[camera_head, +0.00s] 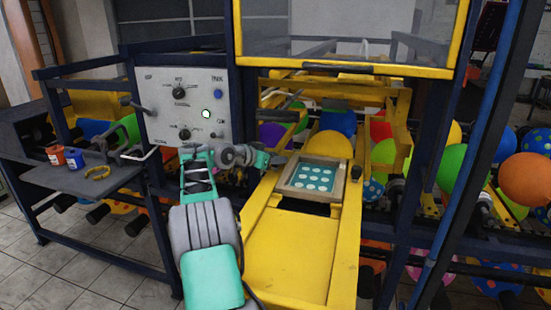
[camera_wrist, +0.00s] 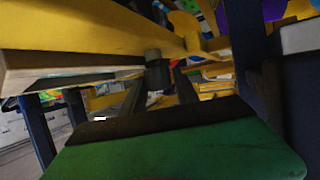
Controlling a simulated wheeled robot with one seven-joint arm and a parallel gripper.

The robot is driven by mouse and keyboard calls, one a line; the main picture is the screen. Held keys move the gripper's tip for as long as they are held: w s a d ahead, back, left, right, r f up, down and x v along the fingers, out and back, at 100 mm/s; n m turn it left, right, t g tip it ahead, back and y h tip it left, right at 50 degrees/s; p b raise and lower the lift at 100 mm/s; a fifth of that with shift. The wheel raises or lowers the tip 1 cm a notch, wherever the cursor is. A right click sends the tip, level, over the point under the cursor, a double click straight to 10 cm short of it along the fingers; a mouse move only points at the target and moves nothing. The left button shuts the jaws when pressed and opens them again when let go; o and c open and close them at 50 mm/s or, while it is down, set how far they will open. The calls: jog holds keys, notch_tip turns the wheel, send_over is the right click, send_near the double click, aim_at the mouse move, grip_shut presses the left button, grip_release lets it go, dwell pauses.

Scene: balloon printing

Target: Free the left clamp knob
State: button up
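The left clamp knob (camera_wrist: 153,58) is a dark cylinder beside the yellow frame in the wrist view. My gripper (camera_wrist: 160,78) has its two dark fingers spread, one on each side of the knob's lower part. The fingers look open; whether either touches the knob is hard to tell. In the head view my arm reaches to the left side of the wooden-framed screen (camera_head: 283,188), which has a teal panel with pale ovals. My wrist hides the left knob there. The dark right clamp knob (camera_head: 356,172) shows at the screen's right side.
A grey control panel (camera_head: 185,107) with a lit green button stands behind my arm at the left. A side shelf (camera_head: 88,180) holds small red and blue containers and a yellow ring. The yellow bed (camera_head: 300,250) before the screen is clear. Balloons fill the space behind.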

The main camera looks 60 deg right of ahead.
grip_shut()
jog(key=shift+f, duration=0.1)
jog(key=shift+f+t+b, duration=0.2)
jog(key=shift+t+b, duration=0.2)
jog(key=shift+b, duration=0.6)
jog(key=b, duration=0.1)
jog(key=n+t+b, duration=0.1)
jog(key=b, duration=0.1)
jog(key=shift+s+f+n+h, duration=0.1)
jog(key=shift+s+n+h, duration=0.05)
jog(key=shift+n+h, duration=0.15)
jog(key=shift+r+n+t+b, duration=0.3)
jog(key=shift+n+t+b, duration=0.5)
jog(key=shift+b, duration=0.45)
jog(key=shift+r, duration=0.15)
jog(key=shift+o, duration=2)
grip_release()
